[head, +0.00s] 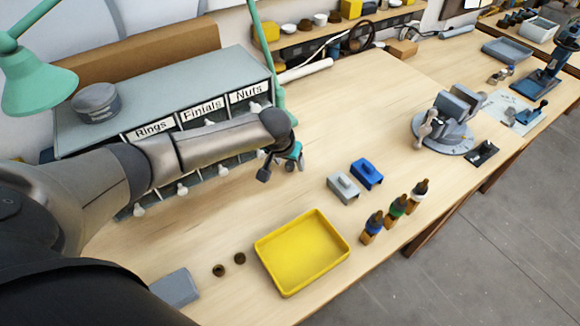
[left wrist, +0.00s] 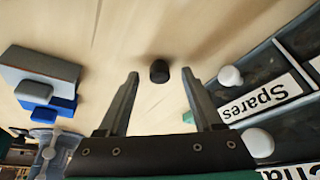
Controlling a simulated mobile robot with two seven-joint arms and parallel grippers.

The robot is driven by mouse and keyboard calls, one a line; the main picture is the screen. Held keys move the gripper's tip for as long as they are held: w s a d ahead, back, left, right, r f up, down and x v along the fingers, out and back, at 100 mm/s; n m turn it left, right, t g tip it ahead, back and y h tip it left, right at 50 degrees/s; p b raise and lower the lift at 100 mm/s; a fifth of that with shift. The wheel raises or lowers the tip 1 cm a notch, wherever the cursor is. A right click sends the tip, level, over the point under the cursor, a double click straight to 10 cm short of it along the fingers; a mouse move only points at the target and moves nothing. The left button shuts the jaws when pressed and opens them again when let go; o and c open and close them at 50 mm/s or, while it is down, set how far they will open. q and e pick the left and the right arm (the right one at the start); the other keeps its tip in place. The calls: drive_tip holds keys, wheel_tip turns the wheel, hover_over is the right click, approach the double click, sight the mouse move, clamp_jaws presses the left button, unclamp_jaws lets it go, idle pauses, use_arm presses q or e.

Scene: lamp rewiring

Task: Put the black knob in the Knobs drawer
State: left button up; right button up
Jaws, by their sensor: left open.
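The black knob (left wrist: 159,71) stands on the wooden bench top in the left wrist view. It is between the fingertips of my left gripper (left wrist: 160,80), with a gap on each side. My left gripper is open and empty. In the head view my left gripper (head: 282,170) hangs over the bench beside the right end of the drawer cabinet (head: 190,80); I cannot make out the knob there. The cabinet's top labels read Rings, Finials and Nuts. My arm hides most of the lower row, and no Knobs label is readable. My right gripper is not in view.
A drawer front labelled Spares (left wrist: 262,98) is close to the right finger. Grey (head: 343,188) and blue (head: 367,173) blocks, a yellow tray (head: 262,263), several small bottles (head: 397,206) and a vise (head: 448,120) stand to the right. The bench between cabinet and tray is mostly clear.

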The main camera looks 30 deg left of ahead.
use_arm(q)
drive_tip(key=shift+w+f, duration=0.1)
drive_tip(key=shift+f, duration=0.1)
drive_tip(key=shift+c, duration=0.2)
clamp_jaws()
idle(0.4)
